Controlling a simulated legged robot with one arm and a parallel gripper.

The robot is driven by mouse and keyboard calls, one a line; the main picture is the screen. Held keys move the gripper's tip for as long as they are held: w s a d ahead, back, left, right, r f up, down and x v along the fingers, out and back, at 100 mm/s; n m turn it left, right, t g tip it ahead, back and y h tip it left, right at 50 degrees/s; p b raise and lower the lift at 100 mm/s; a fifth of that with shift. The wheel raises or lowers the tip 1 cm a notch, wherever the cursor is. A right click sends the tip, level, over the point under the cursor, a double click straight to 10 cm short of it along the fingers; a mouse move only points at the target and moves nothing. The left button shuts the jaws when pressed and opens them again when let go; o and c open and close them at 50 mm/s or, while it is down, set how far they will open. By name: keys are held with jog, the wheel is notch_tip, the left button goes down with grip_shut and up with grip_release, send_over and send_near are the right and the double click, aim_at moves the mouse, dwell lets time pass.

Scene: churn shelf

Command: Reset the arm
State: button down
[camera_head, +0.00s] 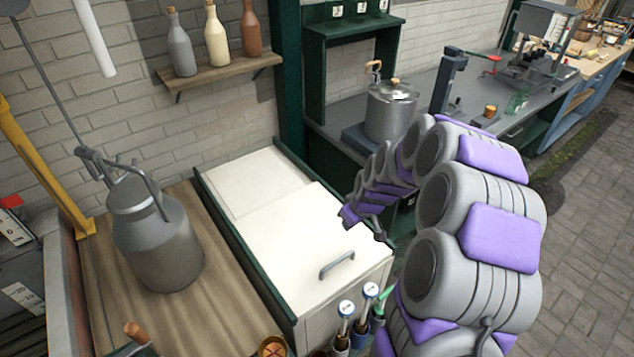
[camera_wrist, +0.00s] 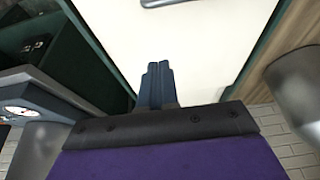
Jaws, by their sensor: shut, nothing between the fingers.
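My gripper (camera_head: 350,214) is at the end of my purple and grey arm, which arches over from the right side in the head view. It hangs over the right part of the white-topped cabinet (camera_head: 290,235). In the wrist view my gripper (camera_wrist: 157,72) shows two dark fingers side by side, shut with nothing between them. The white panel (camera_wrist: 190,45) and its metal handle (camera_wrist: 165,2) lie beyond the fingertips.
A grey metal churn (camera_head: 160,240) stands on a wooden top at left. Three bottles stand on a wall shelf (camera_head: 220,72). A lidded metal pot (camera_head: 391,112) is on the grey counter behind my arm. Tools stand in holders (camera_head: 350,330) at the bottom. Paved floor (camera_head: 590,190) is open at right.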

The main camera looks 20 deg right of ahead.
jog(key=s+a+r+g, duration=0.2)
jog(key=s+a+r, duration=0.7)
jog(key=s+a, duration=0.3)
jog(key=s+a+r+m+g, duration=0.1)
jog(key=s+r, duration=0.1)
jog(key=s, duration=1)
jog(key=s+a+r+m+g+h, duration=0.1)
jog(key=s+r+m+g, duration=0.1)
jog(key=s, duration=1)
jog(key=shift+r+m+g, duration=0.3)
jog(key=shift+r, duration=0.5)
